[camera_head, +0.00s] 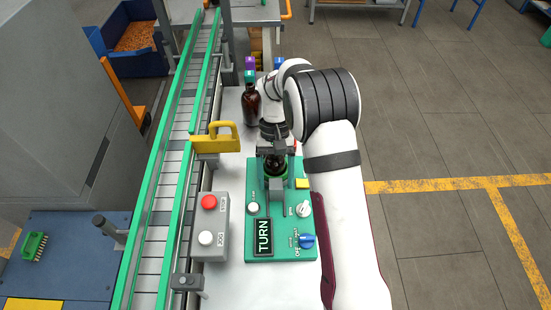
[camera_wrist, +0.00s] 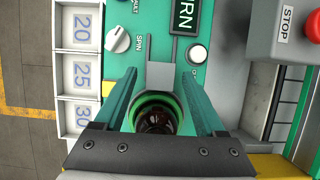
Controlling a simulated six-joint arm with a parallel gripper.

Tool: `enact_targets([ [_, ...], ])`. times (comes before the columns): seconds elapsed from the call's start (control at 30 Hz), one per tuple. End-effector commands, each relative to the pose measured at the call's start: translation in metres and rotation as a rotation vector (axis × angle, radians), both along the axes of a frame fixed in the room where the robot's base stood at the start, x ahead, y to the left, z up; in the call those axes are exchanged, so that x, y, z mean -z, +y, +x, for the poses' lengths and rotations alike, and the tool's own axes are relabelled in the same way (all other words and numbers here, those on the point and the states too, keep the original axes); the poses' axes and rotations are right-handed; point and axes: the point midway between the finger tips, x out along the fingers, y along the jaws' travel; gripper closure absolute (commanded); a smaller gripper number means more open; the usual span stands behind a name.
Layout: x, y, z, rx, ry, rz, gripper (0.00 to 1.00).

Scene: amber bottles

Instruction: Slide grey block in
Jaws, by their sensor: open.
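The grey block (camera_wrist: 160,76) sits on the green panel (camera_head: 255,185), touching or very close to the near side of a green ring (camera_wrist: 152,101); it also shows in the head view (camera_head: 275,188). An amber bottle (camera_wrist: 158,121) stands in the ring, seen from above in the wrist view. My gripper (camera_wrist: 159,82) is open, its two green fingers on either side of the ring and block, with gaps visible. In the head view my gripper (camera_head: 274,152) is over the panel's far end and partly hides the bottle. A display (camera_head: 264,237) on the panel reads TURN.
A grey box with a red STOP button (camera_head: 209,202) and a white button stands left of the panel. A yellow handle (camera_head: 217,138) is behind it. An amber bottle (camera_head: 251,107) stands farther back. A conveyor (camera_head: 170,190) runs along the left.

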Motion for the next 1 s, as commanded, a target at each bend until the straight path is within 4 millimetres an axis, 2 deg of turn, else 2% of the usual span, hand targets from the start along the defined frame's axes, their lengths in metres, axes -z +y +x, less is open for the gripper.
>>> enact_targets([
  [0.4,-0.107,0.000,0.046,0.000,-0.009,0.001,0.28],
  [0.5,-0.124,0.000,0.053,-0.001,-0.007,-0.001,0.28],
  [0.7,-0.136,0.000,0.057,0.000,-0.004,0.001,0.28],
  [1.0,-0.136,0.000,0.056,0.000,-0.003,0.001,0.28],
])
